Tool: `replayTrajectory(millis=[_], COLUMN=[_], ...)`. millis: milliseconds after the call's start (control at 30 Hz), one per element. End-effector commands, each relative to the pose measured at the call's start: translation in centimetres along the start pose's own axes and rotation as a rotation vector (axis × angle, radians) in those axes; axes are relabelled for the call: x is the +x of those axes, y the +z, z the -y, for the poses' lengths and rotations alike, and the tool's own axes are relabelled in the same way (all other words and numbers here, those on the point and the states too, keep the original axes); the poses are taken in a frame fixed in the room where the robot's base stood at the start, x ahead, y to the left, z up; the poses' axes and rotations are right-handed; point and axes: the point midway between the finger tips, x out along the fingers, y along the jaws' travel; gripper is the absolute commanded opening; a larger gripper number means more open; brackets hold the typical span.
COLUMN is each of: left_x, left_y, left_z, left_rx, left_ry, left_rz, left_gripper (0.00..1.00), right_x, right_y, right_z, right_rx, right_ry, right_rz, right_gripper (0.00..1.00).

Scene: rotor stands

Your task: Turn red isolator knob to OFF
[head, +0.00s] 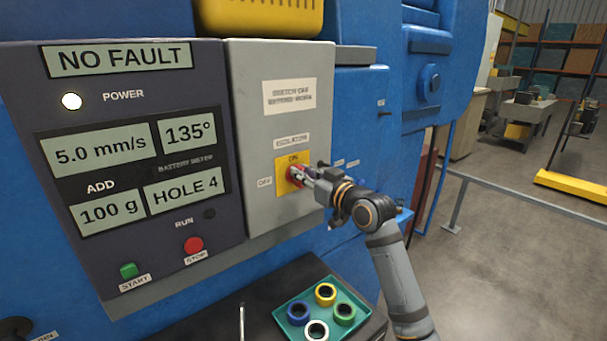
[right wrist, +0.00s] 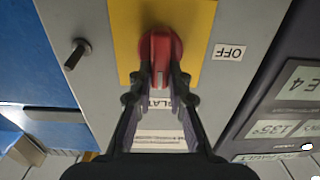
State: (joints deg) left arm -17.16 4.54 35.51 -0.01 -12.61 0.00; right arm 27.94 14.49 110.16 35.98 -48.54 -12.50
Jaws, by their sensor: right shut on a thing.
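The red isolator knob (head: 297,175) sits on a yellow plate (head: 283,162) on the grey isolator box (head: 271,100). That bar lies along the line of the fingers there, with the OFF label (right wrist: 229,52) to the right of the plate. My left gripper is not in view.
A dark control panel (head: 130,245) left of the box has displays, a green START button (head: 128,270) and a red STOP button (head: 194,245). A teal tray (head: 284,322) with coloured rings lies below. A dark latch peg (right wrist: 77,53) juts from the box beside the plate.

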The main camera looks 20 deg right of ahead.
Motion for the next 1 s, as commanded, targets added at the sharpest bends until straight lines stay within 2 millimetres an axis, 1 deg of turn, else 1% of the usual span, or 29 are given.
replayTrajectory(millis=[267, 1000], left_x=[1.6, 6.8], left_y=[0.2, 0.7], left_z=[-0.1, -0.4], left_rx=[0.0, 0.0], left_ry=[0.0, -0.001], left_rz=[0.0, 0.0], left_gripper=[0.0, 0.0], right_x=[0.0, 0.0], right_y=[0.3, 0.9], right_z=[0.3, 1.4], right_rx=[-0.139, -0.831], right_ry=[-0.001, -0.001], right_rz=[-0.002, -0.002], right_gripper=[0.0, 0.0])
